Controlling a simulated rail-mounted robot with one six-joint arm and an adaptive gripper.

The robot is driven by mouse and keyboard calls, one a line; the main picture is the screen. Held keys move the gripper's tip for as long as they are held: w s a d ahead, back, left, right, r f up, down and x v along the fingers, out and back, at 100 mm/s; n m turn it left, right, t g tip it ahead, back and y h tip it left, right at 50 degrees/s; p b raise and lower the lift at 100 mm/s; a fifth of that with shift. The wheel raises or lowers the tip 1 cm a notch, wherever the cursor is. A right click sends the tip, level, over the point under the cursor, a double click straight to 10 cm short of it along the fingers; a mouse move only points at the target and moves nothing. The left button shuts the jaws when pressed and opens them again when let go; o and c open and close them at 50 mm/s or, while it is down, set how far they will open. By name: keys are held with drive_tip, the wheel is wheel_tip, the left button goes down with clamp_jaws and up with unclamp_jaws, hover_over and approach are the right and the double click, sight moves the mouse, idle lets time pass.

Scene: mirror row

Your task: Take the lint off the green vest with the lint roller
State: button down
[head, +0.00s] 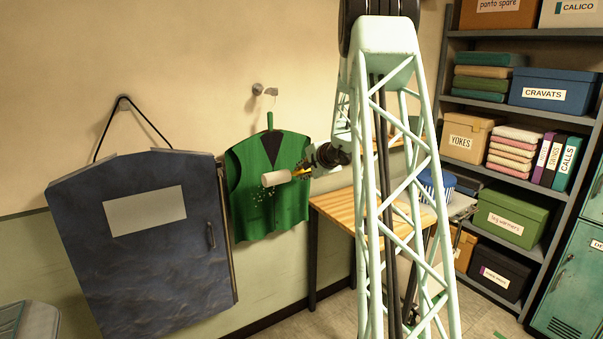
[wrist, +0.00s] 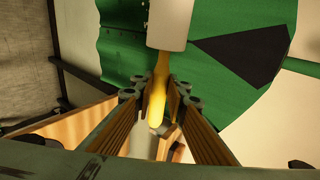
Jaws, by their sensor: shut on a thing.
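The green vest (head: 285,215) hangs from a wall hook, with a dark V at its neck. Pale lint specks (head: 259,194) show on its left front, around the roller's end. My gripper (head: 305,170) is in front of the vest's right part, shut on the lint roller's yellow handle (wrist: 158,92). The roller's white head (head: 276,178) points left over the middle of the vest. In the wrist view the white head (wrist: 168,24) lies in front of the green cloth. I cannot tell whether it touches the vest.
A dark blue garment bag (head: 150,255) hangs left of the vest, close to its edge. A wooden table (head: 345,208) stands to the right below. Shelves (head: 520,110) with boxes and a teal locker (head: 575,285) are further right. My arm's lattice link hides part of the table.

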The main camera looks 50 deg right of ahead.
drive_tip(key=w+d+p, duration=0.1)
drive_tip(key=w+p, duration=0.5)
drive_tip(key=p, duration=0.1)
drive_tip(key=shift+w+d, duration=0.2)
idle(0.4)
drive_tip(key=shift+w+d+r, duration=0.1)
drive_tip(key=shift+w+d, duration=0.1)
drive_tip(key=shift+w, duration=0.5)
drive_tip(key=shift+w+d, duration=0.15)
drive_tip(key=shift+w, duration=0.55)
idle(2.1)
drive_tip(key=shift+f+b, duration=0.2)
drive_tip(key=shift+b, duration=0.2)
drive_tip(key=shift+f+b, duration=0.9)
drive_tip(key=shift+b, duration=0.35)
drive_tip(key=shift+f+b, duration=0.3)
drive_tip(key=shift+b, duration=0.1)
drive_tip(key=shift+f+b, duration=1.05)
drive_tip(key=shift+b, duration=0.45)
drive_tip(key=shift+f, duration=0.15)
